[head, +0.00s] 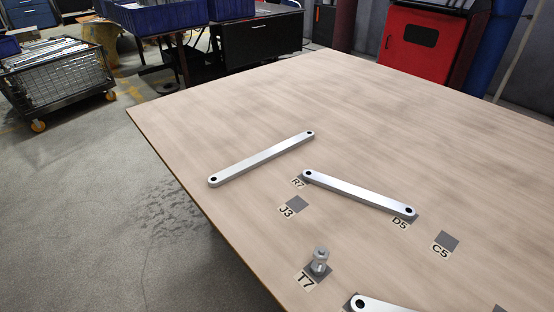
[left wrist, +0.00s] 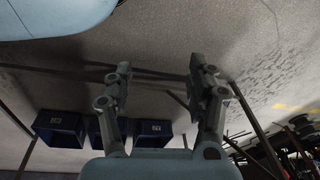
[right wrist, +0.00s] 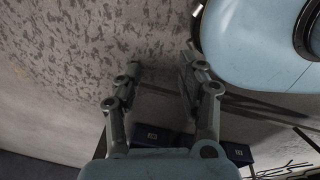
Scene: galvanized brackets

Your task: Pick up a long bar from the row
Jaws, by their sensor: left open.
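A long silver bar (head: 262,158) with a hole at each end lies at an angle on the wooden table (head: 400,110). A second long bar (head: 358,194) lies between the marks R7 and D5. A third bar (head: 378,306) is cut off at the bottom edge of the head view. My left gripper (left wrist: 157,84) is open and empty in the left wrist view, with floor behind it. My right gripper (right wrist: 160,76) has its fingers apart with nothing between them, also over floor. Neither gripper shows in the head view, and no bar shows in the wrist views.
A metal bolt or post (head: 319,261) stands upright at T7. Dark squares lie by labels J3 (head: 287,211) and C5 (head: 440,250). The far table is clear. A wire cart (head: 60,75) and a red cabinet (head: 425,40) stand beyond it.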

